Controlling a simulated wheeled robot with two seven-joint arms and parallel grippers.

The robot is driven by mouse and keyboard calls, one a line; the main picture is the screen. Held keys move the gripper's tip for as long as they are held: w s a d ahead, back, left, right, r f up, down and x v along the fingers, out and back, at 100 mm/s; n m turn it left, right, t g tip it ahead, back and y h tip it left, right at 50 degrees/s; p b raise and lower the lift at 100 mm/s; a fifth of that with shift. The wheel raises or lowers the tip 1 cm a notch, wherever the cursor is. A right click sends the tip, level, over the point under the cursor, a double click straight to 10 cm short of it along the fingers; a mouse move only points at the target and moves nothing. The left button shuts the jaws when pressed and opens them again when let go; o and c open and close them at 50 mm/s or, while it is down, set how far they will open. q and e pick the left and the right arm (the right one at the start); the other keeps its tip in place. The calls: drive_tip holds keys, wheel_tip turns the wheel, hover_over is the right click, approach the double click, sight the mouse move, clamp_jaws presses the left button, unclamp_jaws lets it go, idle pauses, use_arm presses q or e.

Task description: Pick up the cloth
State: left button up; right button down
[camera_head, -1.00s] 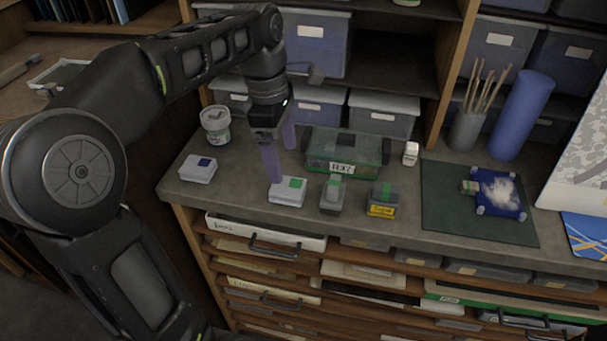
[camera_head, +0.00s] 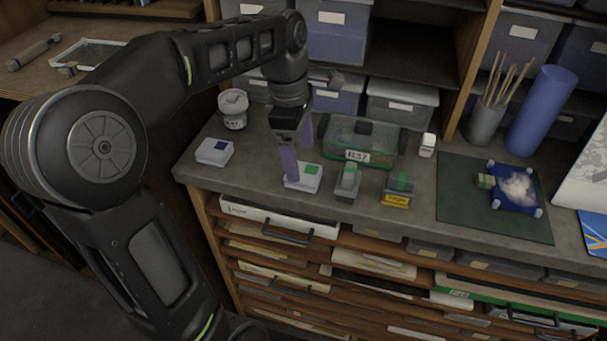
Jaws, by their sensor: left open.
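I cannot make out a plain cloth. A white crumpled or smeared patch (camera_head: 517,187) lies on a blue square piece (camera_head: 526,202) on the dark green mat (camera_head: 470,220) at the right; I cannot tell whether it is cloth. My left gripper (camera_head: 302,164) is open, with two purple fingers pointing down over the counter's left part. Its near finger overlaps a white box with a green label (camera_head: 306,180); I cannot tell whether they touch. Nothing shows between the fingers. My right gripper is not in view.
A green-lidded case (camera_head: 385,145) stands right of my gripper. A lidded jar (camera_head: 233,110) and a white box with a blue label (camera_head: 214,152) stand left. Small grey (camera_head: 347,183) and yellow-labelled (camera_head: 397,192) items sit in front. A brush cup (camera_head: 484,124) and blue cylinder (camera_head: 543,110) stand behind the mat.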

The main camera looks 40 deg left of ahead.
sight(303, 172)
use_arm(q)
drive_tip(key=f, duration=0.4)
drive_tip(key=shift+d+f+p, duration=0.2)
drive_tip(key=shift+d+p, duration=0.1)
drive_tip(key=shift+c, duration=0.6)
drive_tip(key=c, duration=1.3)
